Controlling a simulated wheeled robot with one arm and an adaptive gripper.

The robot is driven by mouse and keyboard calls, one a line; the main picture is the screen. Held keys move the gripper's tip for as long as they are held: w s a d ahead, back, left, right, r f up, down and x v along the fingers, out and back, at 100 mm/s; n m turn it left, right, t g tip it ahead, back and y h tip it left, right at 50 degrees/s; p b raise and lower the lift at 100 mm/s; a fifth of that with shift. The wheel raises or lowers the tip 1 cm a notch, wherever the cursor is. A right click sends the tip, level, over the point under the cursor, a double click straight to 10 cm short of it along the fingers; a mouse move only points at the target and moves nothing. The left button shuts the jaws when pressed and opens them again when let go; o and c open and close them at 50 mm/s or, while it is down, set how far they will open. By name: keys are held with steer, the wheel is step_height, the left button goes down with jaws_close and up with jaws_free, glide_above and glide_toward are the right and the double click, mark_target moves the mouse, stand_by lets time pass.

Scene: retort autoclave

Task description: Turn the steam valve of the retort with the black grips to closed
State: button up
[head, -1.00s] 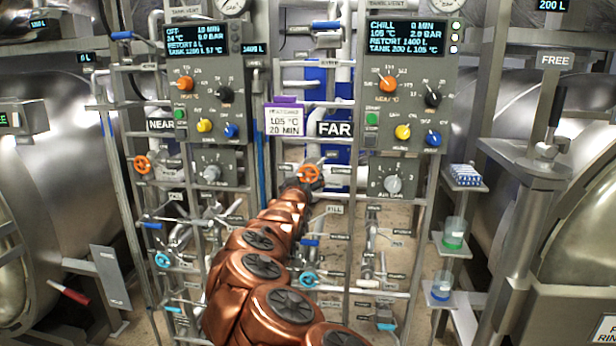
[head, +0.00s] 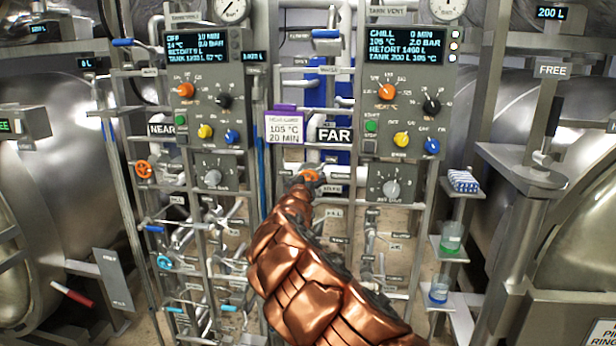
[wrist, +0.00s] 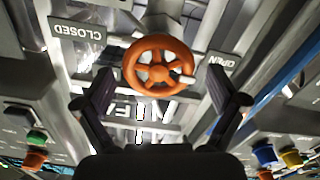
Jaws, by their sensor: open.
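The orange steam valve handwheel (wrist: 158,64) is at the top centre of the wrist view, between the fingers of my open gripper (wrist: 160,88). I cannot tell whether the fingers touch its rim. A white mark on the wheel sits at its lower right, on the side of the OPEN label (wrist: 222,64). The CLOSED label (wrist: 76,31) is at the left; both labels look upside down. In the head view, this orange wheel (head: 310,175) is below the FAR sign (head: 334,135), partly hidden by my gripper (head: 300,184). A black grip (head: 554,115) shows by the right-hand retort (head: 580,150).
Another orange handwheel (head: 144,169) is on the NEAR panel. The left retort has a red grip (head: 72,293). Pipes and frame bars crowd around the valve. The FAR control box (head: 405,90) is above right. Small shelves with cups (head: 450,243) stand further right.

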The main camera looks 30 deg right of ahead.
steer(key=shift+w+d+r, duration=0.1)
steer(key=shift+w+d, duration=0.25)
steer(key=c, duration=1.1)
steer(key=shift+c, duration=0.2)
